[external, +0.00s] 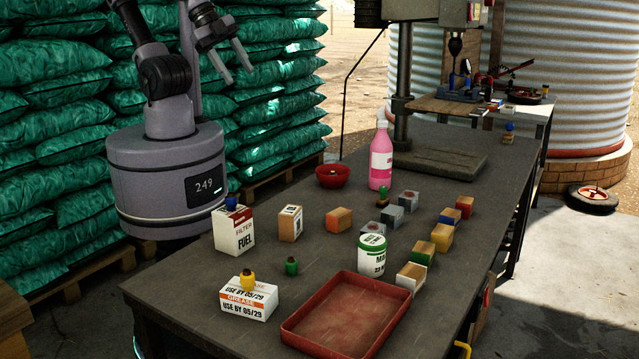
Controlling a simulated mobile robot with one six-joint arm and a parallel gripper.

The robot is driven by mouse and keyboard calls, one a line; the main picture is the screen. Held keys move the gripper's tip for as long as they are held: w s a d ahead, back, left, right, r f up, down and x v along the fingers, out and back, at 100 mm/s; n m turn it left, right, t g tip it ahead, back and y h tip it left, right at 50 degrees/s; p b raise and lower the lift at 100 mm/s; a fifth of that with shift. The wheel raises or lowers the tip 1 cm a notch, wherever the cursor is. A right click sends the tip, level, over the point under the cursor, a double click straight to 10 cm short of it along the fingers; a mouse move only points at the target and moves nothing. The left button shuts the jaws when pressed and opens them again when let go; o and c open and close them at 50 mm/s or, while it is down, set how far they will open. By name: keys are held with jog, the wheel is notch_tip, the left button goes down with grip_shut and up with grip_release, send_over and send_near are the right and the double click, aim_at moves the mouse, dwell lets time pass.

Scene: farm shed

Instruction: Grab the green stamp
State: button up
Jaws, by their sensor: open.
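A small green stamp (291,266) stands upright on the dark workbench, between the fuel filter box and the white can. Another small stamp-like piece (383,196), with green and reddish parts, stands farther back near the pink bottle; its exact colours are hard to tell. My gripper (238,73) is at the upper left, high above the bench and well away from both. Its two fingers are apart, pointing down to the right, with nothing between them.
A yellow stamp (246,280) sits on the grease box (249,300), a blue one (231,203) on the fuel filter box (233,232). The white can (372,256), red tray (345,318), pink bottle (380,160), red bowl (332,176) and several blocks share the bench.

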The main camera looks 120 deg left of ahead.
jog(key=w+a+r+n+p, duration=0.1)
jog(key=w+a+r+n, duration=0.15)
jog(key=w, duration=0.35)
jog(key=n+g, duration=0.5)
jog(key=n, duration=0.8)
send_over(383, 188)
jog(key=shift+h, duration=0.4)
jog(key=f, duration=3)
jog(key=shift+d+f, duration=0.4)
jog(key=f+b, duration=0.1)
jog(key=f, duration=0.2)
jog(key=a+f+b, duration=0.1)
jog(key=f+b, duration=0.1)
jog(key=f, duration=0.1)
jog(key=shift+a+f, duration=0.15)
jog(key=shift+f, duration=0.05)
jog(key=shift+r, duration=0.2)
jog(key=shift+c, duration=0.2)
grip_shut()
